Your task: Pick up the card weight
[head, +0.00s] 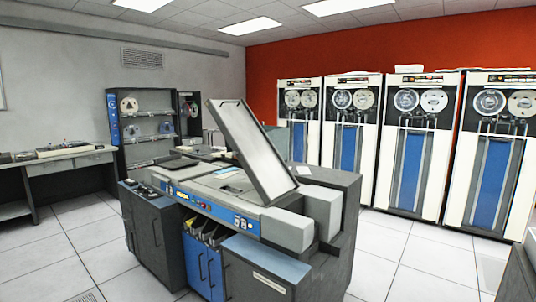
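I cannot clearly pick out the card weight in the head view. A grey and blue card machine (185,188) stands in the middle of the room. A long tray with a dark rim (252,148) slopes up to the left over its top. Dark flat items (176,163) lie on the left of the machine's top, too small to identify. The tray hides part of the top behind it. Neither of my grippers is in view.
Several tape drives (350,120) line the red wall. A desk with equipment (72,160) is at the left, beside a dark reel rack (145,125). A grey edge of something (520,270) shows at lower right. The tiled floor (85,245) around the machine is clear.

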